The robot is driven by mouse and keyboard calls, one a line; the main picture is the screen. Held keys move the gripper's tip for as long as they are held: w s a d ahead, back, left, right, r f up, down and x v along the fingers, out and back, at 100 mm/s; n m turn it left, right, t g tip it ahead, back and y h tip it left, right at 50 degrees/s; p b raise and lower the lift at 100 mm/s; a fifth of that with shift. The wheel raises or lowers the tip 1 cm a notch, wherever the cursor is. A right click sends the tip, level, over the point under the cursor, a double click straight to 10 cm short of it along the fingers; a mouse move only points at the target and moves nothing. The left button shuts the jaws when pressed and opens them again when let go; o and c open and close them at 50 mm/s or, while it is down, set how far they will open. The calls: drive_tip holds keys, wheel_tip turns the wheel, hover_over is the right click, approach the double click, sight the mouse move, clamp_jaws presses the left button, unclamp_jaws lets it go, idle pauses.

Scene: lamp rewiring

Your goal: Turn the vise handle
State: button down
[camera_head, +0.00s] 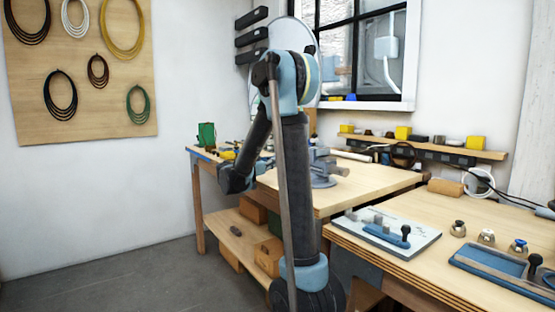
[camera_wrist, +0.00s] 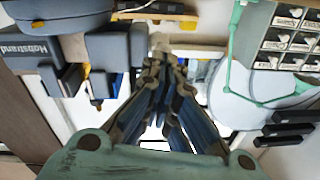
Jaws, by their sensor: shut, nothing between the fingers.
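The blue-grey vise (camera_head: 322,172) stands on its round base near the front of the wooden workbench (camera_head: 365,184). My arm's upright links partly cover it in the head view, and I cannot make out its handle clearly. In the wrist view, my gripper (camera_wrist: 162,62) is shut with its fingers together and nothing between them. A pale block lies just beyond the fingertips. I cannot tell from this view whether they touch anything. In the head view the fingers are not clearly visible. My arm bends down left of the vise.
A nearer table at right holds a white board (camera_head: 385,235) with parts, a blue tray (camera_head: 500,268) and small fittings. A shelf (camera_head: 440,147) with yellow boxes runs along the wall. Floor at left is clear. Labelled drawers (camera_wrist: 290,38) show at right in the wrist view.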

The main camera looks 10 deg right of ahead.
drive_tip(key=shift+d+f, duration=0.25)
drive_tip(key=shift+f, duration=0.9)
drive_tip(key=shift+w+f, duration=0.1)
drive_tip(key=shift+f, duration=0.05)
idle(0.9)
